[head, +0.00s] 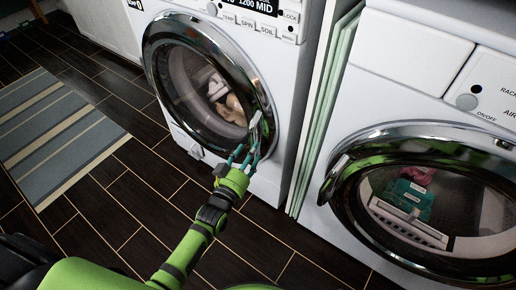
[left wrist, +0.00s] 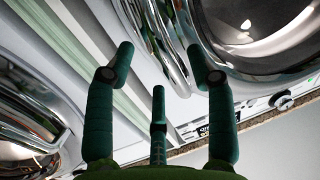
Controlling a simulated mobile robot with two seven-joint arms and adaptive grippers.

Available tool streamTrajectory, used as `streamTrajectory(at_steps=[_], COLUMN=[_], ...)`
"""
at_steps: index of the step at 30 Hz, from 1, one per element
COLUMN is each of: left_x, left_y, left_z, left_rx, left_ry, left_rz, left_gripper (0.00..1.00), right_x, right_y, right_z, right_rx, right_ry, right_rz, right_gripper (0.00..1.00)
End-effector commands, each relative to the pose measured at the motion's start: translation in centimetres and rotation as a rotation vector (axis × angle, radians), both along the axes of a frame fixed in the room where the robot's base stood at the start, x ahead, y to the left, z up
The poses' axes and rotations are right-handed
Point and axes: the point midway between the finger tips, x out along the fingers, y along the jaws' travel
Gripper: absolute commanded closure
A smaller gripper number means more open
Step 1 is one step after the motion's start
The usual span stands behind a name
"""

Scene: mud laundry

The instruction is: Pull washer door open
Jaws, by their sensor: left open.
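The washer (head: 290,58) is the white machine at upper middle in the head view. Its round door (head: 159,62) has a wide chrome ring and dark glass, and looks shut. A pale handle (head: 255,127) sits at the ring's lower right edge. My left gripper (head: 243,153) is open just below the handle, its fingers close to the ring. In the left wrist view the spread fingers (left wrist: 160,55) have chrome door trim (left wrist: 178,30) between and beyond them; I cannot tell whether they touch it. My right gripper is out of view.
A second white machine with a round chrome door (head: 345,200) stands at right. Pale green panels (head: 318,110) fill the gap between the machines. A striped rug (head: 58,140) lies on the dark tiled floor (head: 130,200), which is clear before the washer.

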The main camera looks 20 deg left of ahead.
Motion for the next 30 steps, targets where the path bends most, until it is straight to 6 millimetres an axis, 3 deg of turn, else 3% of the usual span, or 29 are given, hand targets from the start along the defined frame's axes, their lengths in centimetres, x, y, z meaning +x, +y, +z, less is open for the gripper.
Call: streamTrajectory(at_steps=[7,17,21,30], left_x=[2.9,3.2,3.2,2.9], left_y=[-0.5,-0.6,-0.6,-0.3], left_z=[-0.1,-0.1,-0.1,-0.1], left_rx=[0.0,0.0,0.0,0.0], left_ry=[0.001,0.003,0.003,0.004], left_rz=[-0.001,-0.001,-0.001,-0.004], left_gripper=[0.45,0.45,1.0,1.0], right_x=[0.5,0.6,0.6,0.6], right_y=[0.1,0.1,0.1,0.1], right_z=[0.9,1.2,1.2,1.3], right_rx=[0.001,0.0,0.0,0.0], right_ry=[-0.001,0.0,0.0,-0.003], right_rz=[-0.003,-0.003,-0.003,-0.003], right_gripper=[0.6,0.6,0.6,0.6])
